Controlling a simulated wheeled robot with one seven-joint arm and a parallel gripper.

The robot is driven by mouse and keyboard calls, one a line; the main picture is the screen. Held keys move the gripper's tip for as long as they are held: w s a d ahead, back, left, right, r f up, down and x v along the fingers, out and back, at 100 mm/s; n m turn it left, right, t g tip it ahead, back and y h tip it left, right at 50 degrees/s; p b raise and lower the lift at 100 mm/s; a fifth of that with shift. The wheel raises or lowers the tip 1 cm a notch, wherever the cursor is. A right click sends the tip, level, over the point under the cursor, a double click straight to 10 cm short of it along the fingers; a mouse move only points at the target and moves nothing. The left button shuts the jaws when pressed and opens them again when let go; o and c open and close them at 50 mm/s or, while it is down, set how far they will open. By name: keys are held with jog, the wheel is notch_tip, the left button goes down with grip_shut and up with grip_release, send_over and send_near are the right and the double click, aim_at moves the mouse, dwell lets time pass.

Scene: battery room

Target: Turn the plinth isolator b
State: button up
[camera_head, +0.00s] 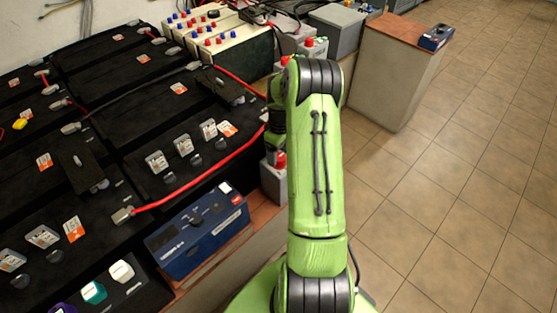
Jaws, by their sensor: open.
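A grey box with a red knob (280,160) stands at the edge of the wooden ledge, just left of my green arm; its right side is hidden by the arm. Another grey isolator box with red on top (314,46) stands farther back, behind the top of the arm. No label shows which one is b. My gripper (274,139) is a small dark part at the arm's far end, pointing down just above the nearer red knob. It is open, with its fingers mostly hidden. I cannot tell whether it touches the knob.
Black batteries (130,90) with red cables fill the left. A blue charger (198,232) sits on the ledge in front. A cream battery with red and blue caps (215,40) stands behind. A wood-topped plinth (385,75) carries a blue box (437,37). The tiled floor (460,170) at right is clear.

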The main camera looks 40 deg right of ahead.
notch_tip(320, 180, down, 2)
jog(key=shift+f, duration=0.25)
jog(key=c, duration=1)
jog(key=shift+c, duration=0.2)
